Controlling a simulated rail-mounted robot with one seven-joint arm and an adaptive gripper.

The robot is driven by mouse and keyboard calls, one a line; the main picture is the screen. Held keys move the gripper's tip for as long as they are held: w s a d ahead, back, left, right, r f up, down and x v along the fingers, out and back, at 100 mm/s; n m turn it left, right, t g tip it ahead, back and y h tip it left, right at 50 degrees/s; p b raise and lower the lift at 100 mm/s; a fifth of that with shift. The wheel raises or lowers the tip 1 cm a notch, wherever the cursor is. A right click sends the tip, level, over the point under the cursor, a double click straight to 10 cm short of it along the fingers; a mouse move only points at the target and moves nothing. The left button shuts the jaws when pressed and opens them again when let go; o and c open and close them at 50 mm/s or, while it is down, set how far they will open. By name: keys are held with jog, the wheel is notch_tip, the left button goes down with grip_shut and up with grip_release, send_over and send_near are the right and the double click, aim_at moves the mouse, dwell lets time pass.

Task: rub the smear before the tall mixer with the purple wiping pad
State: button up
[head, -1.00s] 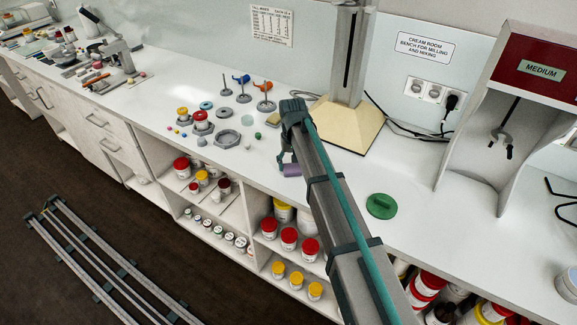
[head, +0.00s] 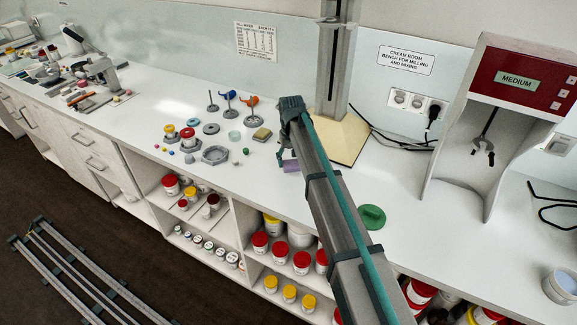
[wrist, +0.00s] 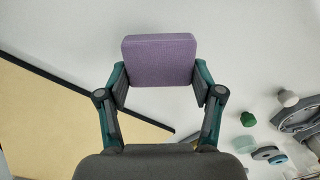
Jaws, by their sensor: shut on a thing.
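The purple wiping pad (wrist: 160,60) is held between the two fingers of my gripper (wrist: 160,82) in the wrist view. In the head view the pad (head: 290,165) shows as a small purple block below my gripper (head: 285,150), over the bench in front of the tall mixer. The tall mixer has a cream base (head: 345,138) and a grey column (head: 333,60). Its base also shows at the left of the wrist view (wrist: 60,120), beside the pad. I cannot see the smear; my arm hides part of the bench. Whether the pad touches the bench is unclear.
A green round lid (head: 371,217) lies right of my arm. The red MEDIUM mixer (head: 515,85) stands further right. Weights, a hexagonal tray (head: 215,155) and small stands crowd the left. Open shelves with jars (head: 280,250) lie under the front edge.

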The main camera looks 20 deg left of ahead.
jog(key=shift+s+r+p, duration=0.1)
jog(key=shift+r+p, duration=1.15)
jog(key=shift+r, duration=1.65)
